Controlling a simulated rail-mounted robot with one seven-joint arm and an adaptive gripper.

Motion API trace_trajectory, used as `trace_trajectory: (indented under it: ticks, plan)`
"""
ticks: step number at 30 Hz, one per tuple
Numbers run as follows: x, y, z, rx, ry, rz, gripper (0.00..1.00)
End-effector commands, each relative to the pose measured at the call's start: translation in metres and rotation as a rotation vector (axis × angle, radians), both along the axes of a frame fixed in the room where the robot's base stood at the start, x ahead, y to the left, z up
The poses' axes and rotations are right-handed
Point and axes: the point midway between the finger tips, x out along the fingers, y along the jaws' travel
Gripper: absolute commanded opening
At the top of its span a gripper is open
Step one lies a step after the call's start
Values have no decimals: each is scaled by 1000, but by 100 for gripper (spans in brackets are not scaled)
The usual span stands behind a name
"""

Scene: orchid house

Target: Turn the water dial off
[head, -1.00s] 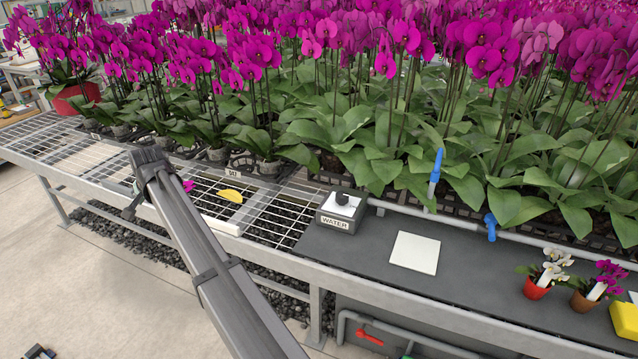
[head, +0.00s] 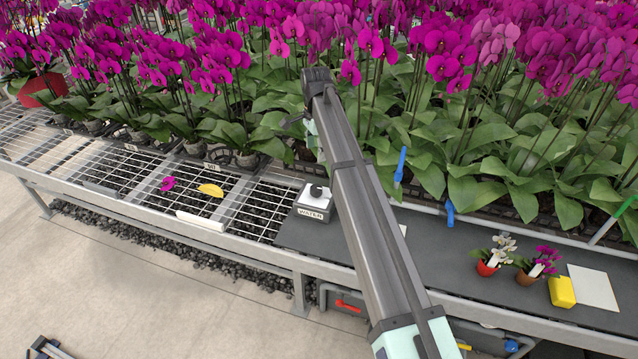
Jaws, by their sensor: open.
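The water dial (head: 317,191) is a dark round knob on the white top of a small grey box labelled WATER. The box stands on the bench at the right end of the wire mesh. The knob's setting is too small to read. My arm crosses the view just right of the box. A small dark part of my gripper (head: 294,120) shows at the left of the arm's far end, above and behind the dial in the picture. It is apart from the dial, and it is open and holds nothing visible. Most of it is hidden behind the arm.
Dense magenta orchids fill the back. A blue-handled valve (head: 449,213) and a blue upright lever (head: 400,165) stand right of my arm. Small potted orchids (head: 486,268) and a yellow block (head: 561,292) are farther right. A red handle (head: 347,306) sits below the bench edge.

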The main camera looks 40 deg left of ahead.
Motion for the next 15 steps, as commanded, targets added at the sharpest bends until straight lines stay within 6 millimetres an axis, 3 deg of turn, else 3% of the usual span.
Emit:
trace_trajectory:
  ticks: [15]
  plan:
    - [-1,0,-97,-1,2,2,70]
